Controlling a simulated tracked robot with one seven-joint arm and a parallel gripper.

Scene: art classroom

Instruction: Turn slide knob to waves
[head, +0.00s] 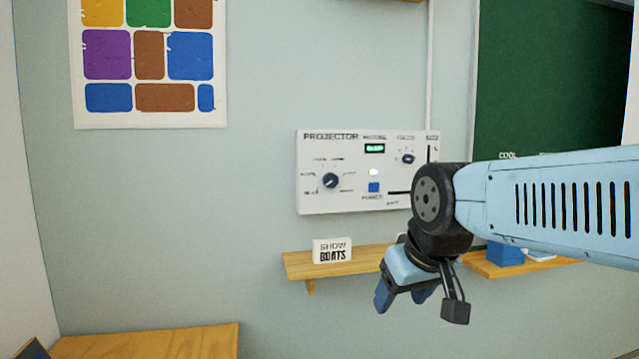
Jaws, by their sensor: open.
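The white projector panel (311,199) is fixed to the wall, with "PROJECTOR" at its top left. A dark blue round knob (330,181) sits on its left half, ringed by small labels too blurred to read, so I cannot tell which one says waves or where its pointer stands. A smaller dark knob (408,159) sits at the upper right. A small green-lit display (375,148) is at the top middle. My gripper (402,299) is open, pointing down, below and right of the panel, apart from both knobs. My arm hides the panel's lower right corner.
A blue button (374,187) and slider slots share the panel. Below, a wooden shelf (300,266) bears a white card (332,251) reading "SHOW BOATS". Another shelf (483,266) holds a blue box (506,255). A wooden tabletop (150,343) is at lower left.

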